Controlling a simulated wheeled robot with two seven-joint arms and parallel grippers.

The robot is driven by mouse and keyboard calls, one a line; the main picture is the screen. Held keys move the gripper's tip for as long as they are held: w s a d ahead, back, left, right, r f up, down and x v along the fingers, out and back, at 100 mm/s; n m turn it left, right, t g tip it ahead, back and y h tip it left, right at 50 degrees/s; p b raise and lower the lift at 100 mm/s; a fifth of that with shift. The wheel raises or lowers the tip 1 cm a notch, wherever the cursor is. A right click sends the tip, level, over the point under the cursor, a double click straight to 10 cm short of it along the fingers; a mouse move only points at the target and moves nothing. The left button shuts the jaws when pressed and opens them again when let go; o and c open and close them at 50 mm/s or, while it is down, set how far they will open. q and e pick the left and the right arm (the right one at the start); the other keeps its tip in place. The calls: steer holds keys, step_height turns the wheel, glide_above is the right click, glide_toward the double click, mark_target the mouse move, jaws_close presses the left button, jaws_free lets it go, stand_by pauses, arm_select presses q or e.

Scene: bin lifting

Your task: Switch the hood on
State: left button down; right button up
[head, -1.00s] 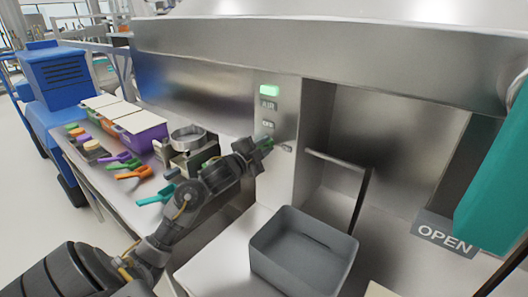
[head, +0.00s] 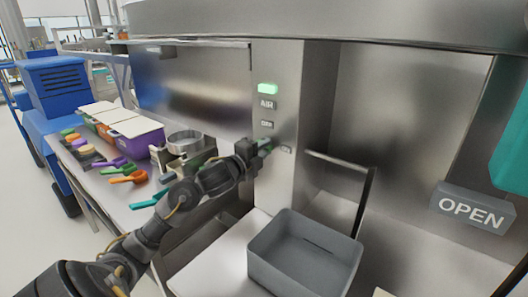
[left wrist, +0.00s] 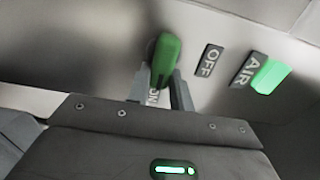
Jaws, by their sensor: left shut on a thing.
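The hood switch panel (head: 285,185) is a pale metal post with a lit green lamp (head: 267,88), an AIR label (head: 267,104), an OFF label (head: 266,124) and an ON label (head: 286,150). My left gripper (head: 262,147) is at the panel beside the ON label. In the left wrist view, its fingers are shut on the green switch knob (left wrist: 166,58). The knob stands at the ON label (left wrist: 153,98), which is partly hidden by the fingers. The OFF label (left wrist: 209,60) is clear of the knob. My right gripper is not in view.
A grey bin (head: 303,255) stands below the panel. A dark handle frame (head: 366,190) stands to its right, and an OPEN sign (head: 472,209) is further right. Coloured scoops (head: 128,175), a purple box (head: 142,140) and a metal pan (head: 186,142) crowd the left counter.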

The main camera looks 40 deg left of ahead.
arm_select(q)
steer(key=c, duration=1.2)
jaws_free()
steer(key=shift+c, duration=0.2)
steer(key=s+b, duration=0.1)
steer(key=s, duration=0.9)
steer(key=shift+s+d, duration=0.15)
steer(key=shift+s, duration=0.25)
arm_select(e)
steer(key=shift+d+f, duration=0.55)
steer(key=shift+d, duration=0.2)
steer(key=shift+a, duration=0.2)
